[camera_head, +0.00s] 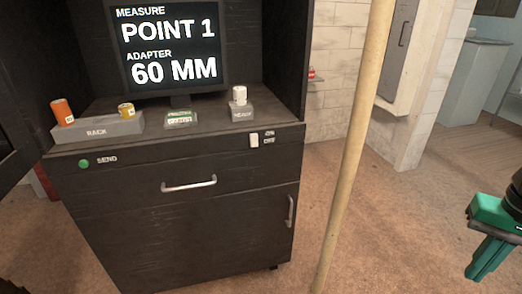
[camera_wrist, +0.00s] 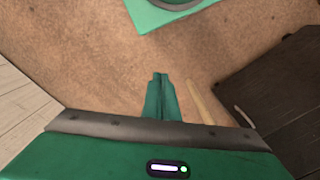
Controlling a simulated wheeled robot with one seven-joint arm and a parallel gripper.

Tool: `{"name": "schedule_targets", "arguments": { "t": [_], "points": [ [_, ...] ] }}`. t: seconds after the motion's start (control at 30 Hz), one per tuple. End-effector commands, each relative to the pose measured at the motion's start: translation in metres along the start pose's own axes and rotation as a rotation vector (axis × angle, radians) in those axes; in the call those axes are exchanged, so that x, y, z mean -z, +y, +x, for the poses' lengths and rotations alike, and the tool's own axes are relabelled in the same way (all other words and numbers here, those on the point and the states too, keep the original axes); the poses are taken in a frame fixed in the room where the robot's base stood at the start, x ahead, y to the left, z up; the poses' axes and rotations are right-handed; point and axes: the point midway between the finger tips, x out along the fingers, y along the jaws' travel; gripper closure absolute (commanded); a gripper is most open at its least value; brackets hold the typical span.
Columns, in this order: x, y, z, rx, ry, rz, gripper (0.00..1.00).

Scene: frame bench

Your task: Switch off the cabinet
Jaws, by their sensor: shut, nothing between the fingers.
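The dark cabinet (camera_head: 130,215) stands at the left and middle of the head view. Its white rocker switch (camera_head: 254,140) is on the right of the front panel, beside ON and OFF labels. A green button (camera_head: 84,163) marked SEND is on the panel's left. The screen (camera_head: 168,45) is lit and reads "MEASURE POINT 1, ADAPTER 60 MM". My green gripper (camera_head: 482,272) is at the far right, well apart from the cabinet. In the wrist view my gripper (camera_wrist: 161,76) is shut and empty, pointing over the brown floor. The dark cabinet edge (camera_wrist: 285,100) shows at the right there.
A pale upright pole (camera_head: 352,150) stands between the cabinet and my gripper. On the cabinet top are a grey rack (camera_head: 97,130) with orange and yellow pieces, a green box (camera_head: 181,119) and a grey block (camera_head: 242,113) with a white piece.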

Motion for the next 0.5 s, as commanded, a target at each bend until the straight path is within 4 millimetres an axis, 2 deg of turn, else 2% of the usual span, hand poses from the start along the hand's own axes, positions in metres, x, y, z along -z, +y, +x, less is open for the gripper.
{"name": "schedule_targets", "arguments": {
  "t": [0.13,0.2,0.27,0.37,0.5],
  "points": [
    [-0.006,0.005,-0.003,0.0,0.019,0.001,1.0],
    [0.003,0.004,0.0,-0.019,0.043,0.011,1.0],
    [0.021,0.001,0.005,-0.047,0.079,0.019,1.0],
    [0.059,-0.012,0.015,-0.107,0.181,0.038,1.0],
    [0.122,-0.045,0.023,-0.179,0.4,0.04,1.0]
  ]
}}
